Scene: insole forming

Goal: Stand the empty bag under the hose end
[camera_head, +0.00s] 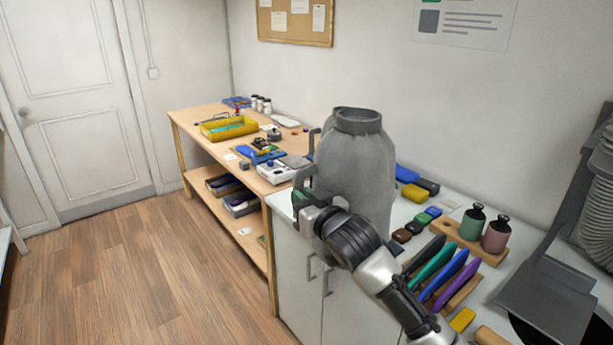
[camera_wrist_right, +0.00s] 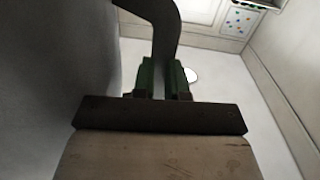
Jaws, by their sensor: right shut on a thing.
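The empty bag (camera_head: 355,165) is grey and upright, with a round open collar at its top and a strap-like handle on its left side. My right gripper (camera_head: 303,192) is shut on this handle (camera_wrist_right: 165,35), which passes between the green fingertips in the right wrist view (camera_wrist_right: 163,78). The bag's grey side (camera_wrist_right: 50,80) fills the left of that view. The bag is at the white counter's left part; its bottom is hidden by my arm, so I cannot tell if it touches the counter. A ribbed grey hose (camera_head: 600,190) shows at the right edge; its end is not clear. My left gripper is not in view.
The white counter (camera_head: 402,222) carries small coloured blocks, a wooden rack (camera_head: 465,290) of coloured insoles, and two bottles (camera_head: 471,222) on a wooden stand. A grey plate (camera_head: 545,290) lies near the hose. A wooden bench (camera_head: 190,125) with a yellow tray (camera_head: 230,128) stands left.

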